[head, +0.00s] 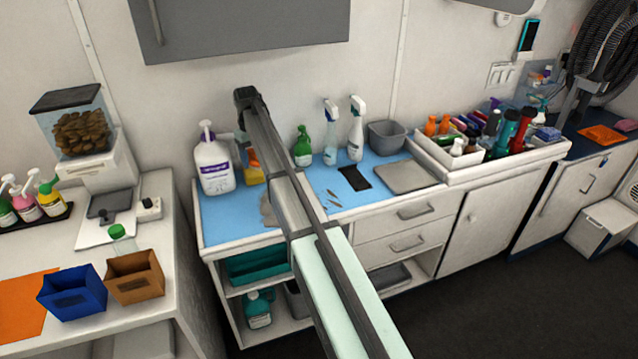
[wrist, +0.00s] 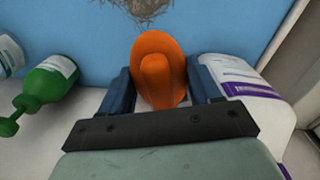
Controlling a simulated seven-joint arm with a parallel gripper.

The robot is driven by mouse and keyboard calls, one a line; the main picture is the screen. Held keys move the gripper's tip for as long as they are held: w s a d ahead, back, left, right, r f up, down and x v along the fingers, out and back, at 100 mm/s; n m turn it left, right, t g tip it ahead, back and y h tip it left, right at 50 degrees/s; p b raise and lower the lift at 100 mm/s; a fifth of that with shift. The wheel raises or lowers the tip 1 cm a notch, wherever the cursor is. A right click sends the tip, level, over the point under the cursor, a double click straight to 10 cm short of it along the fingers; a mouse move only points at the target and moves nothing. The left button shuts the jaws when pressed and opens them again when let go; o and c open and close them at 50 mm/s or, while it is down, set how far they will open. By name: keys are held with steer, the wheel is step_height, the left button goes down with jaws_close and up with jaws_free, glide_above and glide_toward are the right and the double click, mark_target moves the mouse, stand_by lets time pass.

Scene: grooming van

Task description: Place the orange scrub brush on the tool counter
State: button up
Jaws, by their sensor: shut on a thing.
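The orange scrub brush (wrist: 158,50) is between the two dark blue fingers of my gripper (wrist: 160,82) in the wrist view. The gripper is shut on it. In the head view, an orange patch of the brush (head: 253,159) shows just left of my arm, near the back of the tool counter (head: 225,222), with something yellow below it. My arm hides much of the gripper there. The counter has a blue top surface. I cannot tell whether the brush touches it.
A white pump jug (head: 214,168) stands close to the left of the brush. A green bottle (head: 301,148) and two spray bottles (head: 355,135) stand to the right. A grey hairy patch (head: 268,210) lies in front. The blue front left area is clear.

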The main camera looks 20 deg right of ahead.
steer(key=w+d+m, duration=0.4)
steer(key=w+d, duration=0.3)
steer(key=d, duration=0.2)
steer(key=shift+s+f, duration=0.15)
steer(key=shift+f, duration=4.5)
steer(key=o, duration=1.1)
steer(key=shift+f, duration=0.1)
step_height(320, 180, up, 12)
